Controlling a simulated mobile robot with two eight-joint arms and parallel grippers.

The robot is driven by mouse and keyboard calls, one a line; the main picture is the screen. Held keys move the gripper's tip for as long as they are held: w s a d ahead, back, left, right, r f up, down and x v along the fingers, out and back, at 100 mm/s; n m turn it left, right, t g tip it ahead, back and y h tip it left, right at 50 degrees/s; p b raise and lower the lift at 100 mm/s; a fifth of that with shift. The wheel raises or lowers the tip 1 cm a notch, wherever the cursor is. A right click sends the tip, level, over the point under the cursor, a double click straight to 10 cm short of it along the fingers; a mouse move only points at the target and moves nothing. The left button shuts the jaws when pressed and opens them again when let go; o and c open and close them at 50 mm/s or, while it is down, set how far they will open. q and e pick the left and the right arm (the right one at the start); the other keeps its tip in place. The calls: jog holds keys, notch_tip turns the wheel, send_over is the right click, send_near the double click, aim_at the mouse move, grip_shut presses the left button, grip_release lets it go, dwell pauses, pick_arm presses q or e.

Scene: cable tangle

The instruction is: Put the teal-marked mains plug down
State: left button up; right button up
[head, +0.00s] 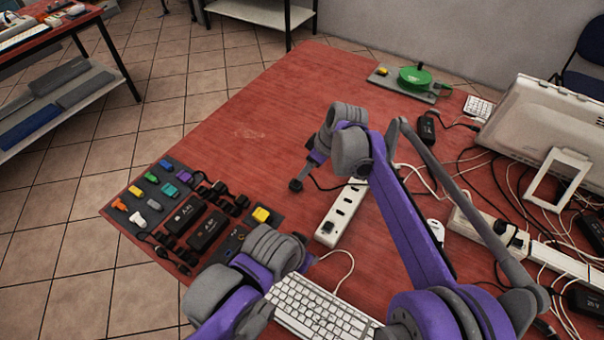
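My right gripper (305,170) reaches down over the red table, left of the white power strip (343,211). A small black mains plug (296,185) is at its fingertips, and the gripper appears shut on it. A dark cable runs from there to the right, towards the strip. The teal mark is too small to make out on the plug, and I cannot tell whether the plug touches the table. My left arm comes in at the bottom; its gripper (299,240) is mostly hidden behind its wrist, near the yellow block, and its fingers cannot be made out.
A dark mat (130,208) at the left holds coloured blocks, black adapters and plugs. A white keyboard (320,308) lies at the front. Tangled cables, another strip (560,262) and a monitor (545,120) fill the right. The table's middle (250,135) is clear.

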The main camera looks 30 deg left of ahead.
jog(key=shift+v, duration=1.15)
jog(key=s+d+r+m+t+h, duration=0.2)
jog(key=d+m, duration=0.7)
jog(key=d, duration=1.8)
jog(key=s+d+f+m+t+h, duration=0.1)
jog(key=s+d+f+m, duration=0.2)
jog(key=s+d, duration=0.6)
jog(key=s+d+f+m+t+h, duration=0.1)
jog(key=s+d+f+m+t, duration=0.1)
jog(key=s+d+m, duration=0.4)
jog(key=s+d+f, duration=0.1)
jog(key=s+d, duration=0.2)
jog(key=d, duration=0.1)
jog(key=shift+d+f, duration=0.15)
jog(key=shift+f, duration=0.05)
